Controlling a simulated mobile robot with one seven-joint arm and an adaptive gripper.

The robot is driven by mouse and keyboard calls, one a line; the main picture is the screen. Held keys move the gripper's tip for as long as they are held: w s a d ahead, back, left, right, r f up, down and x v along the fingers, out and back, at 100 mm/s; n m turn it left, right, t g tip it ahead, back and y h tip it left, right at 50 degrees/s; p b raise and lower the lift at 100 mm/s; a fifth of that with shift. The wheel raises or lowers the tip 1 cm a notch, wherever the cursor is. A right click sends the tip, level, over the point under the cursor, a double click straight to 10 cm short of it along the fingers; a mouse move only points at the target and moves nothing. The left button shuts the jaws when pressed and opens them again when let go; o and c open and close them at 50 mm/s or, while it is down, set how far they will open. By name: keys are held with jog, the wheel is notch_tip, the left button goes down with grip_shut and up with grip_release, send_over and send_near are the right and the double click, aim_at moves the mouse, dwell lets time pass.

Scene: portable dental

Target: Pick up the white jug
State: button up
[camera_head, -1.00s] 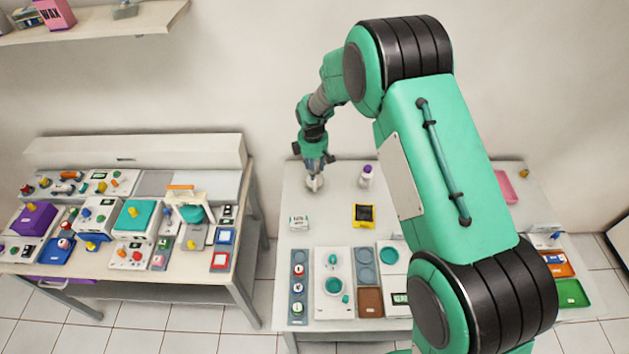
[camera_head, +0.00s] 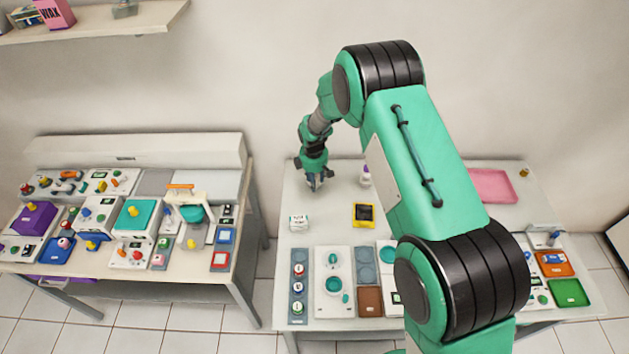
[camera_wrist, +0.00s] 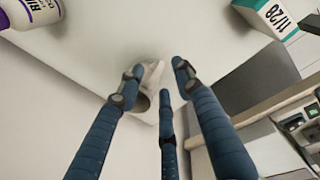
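The white jug (camera_wrist: 150,82) stands on the white table top and shows in the wrist view between my fingers, its opening or handle side partly hidden by them. My gripper (camera_wrist: 157,80) is open, with its dark blue fingers spread around the jug. The left finger overlaps the jug's edge in the picture; a gap shows before the right finger. I cannot tell whether any finger touches it. In the head view my gripper (camera_head: 314,186) is low over the table's back left, and the jug is almost wholly hidden by the fingers.
A white bottle with a purple cap (camera_head: 365,175) stands to the right of my gripper. A small white and teal box (camera_head: 299,222) and a yellow and black device (camera_head: 364,215) lie nearer the front. A pink tray (camera_head: 493,186) is at the back right.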

jog(key=shift+f, duration=0.1)
dwell(0.3)
jog(key=shift+w+f, duration=0.2)
jog(key=shift+f, duration=1.05)
jog(key=shift+w+f, duration=0.15)
jog(key=shift+f, duration=1.1)
jog(key=shift+c, duration=0.3)
grip_shut()
